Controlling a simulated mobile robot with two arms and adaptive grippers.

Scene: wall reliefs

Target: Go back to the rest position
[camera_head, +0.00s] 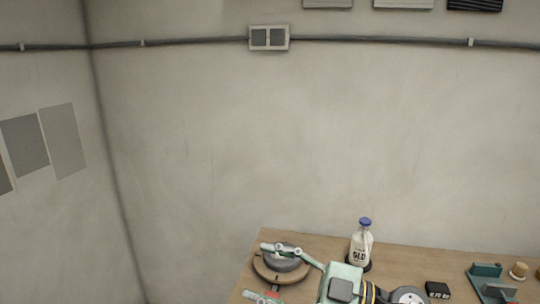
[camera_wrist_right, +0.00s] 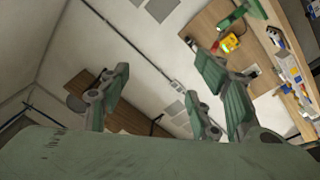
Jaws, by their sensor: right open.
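My right gripper (camera_head: 258,270) is pale green and reaches in from the lower right of the head view, over the left end of the wooden table (camera_head: 312,241). Its fingers are spread apart with nothing seen between them. They pass in front of a dark round piece on a wooden disc (camera_head: 262,276), partly hiding it; I cannot tell whether they touch it. In the right wrist view the open fingers of the right gripper (camera_wrist_right: 165,95) stand against the walls and hold nothing. My left gripper is not in view.
A small black box (camera_head: 437,289), a teal holder (camera_head: 487,271) and a cork-like piece (camera_head: 519,270) are to the right. A conduit with a wall box (camera_head: 269,38) runs above. The wall area between is bare.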

